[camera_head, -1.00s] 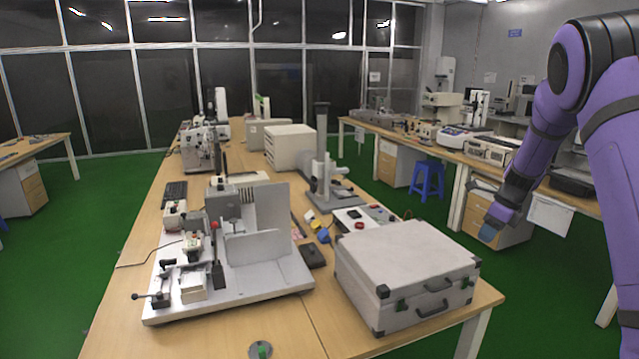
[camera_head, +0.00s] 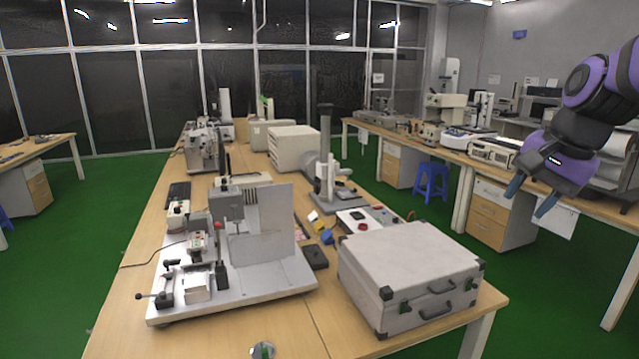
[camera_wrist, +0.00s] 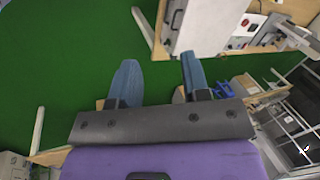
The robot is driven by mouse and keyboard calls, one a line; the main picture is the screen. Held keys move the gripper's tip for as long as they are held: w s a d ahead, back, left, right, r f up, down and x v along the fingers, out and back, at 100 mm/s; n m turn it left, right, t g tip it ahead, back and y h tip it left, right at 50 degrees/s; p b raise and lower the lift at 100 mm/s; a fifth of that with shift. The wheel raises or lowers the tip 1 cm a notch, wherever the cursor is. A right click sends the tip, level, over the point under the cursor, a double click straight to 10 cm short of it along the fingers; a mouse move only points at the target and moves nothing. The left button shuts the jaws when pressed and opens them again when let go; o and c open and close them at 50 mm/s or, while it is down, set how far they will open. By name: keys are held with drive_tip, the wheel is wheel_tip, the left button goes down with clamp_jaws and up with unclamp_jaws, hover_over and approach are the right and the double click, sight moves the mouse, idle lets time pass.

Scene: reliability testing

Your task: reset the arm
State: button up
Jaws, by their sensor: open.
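My gripper (camera_head: 530,197) is at the right of the head view, at the end of my purple arm. Its two blue fingers are spread apart with nothing between them. It hangs in the air to the right of the silver case, in front of the right-hand bench. In the wrist view, my gripper (camera_wrist: 157,80) also shows two parted blue fingers over the green floor, with the case near the top.
The silver case (camera_head: 410,262) lies on the near right corner of the long wooden table (camera_head: 125,290). A metal test rig (camera_head: 265,280) stands on its left. A blue stool (camera_head: 431,180) stands by the right-hand bench (camera_head: 405,137). Green floor is clear between them.

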drive_tip(key=s+a+n+t+h, duration=0.1)
drive_tip(key=s+a+n+h, duration=0.1)
drive_tip(key=s+n, duration=0.7)
drive_tip(key=shift+s+a+f+n+t, duration=0.15)
drive_tip(key=shift+s+a+n+t, duration=0.3)
drive_tip(key=shift+s, duration=3.3)
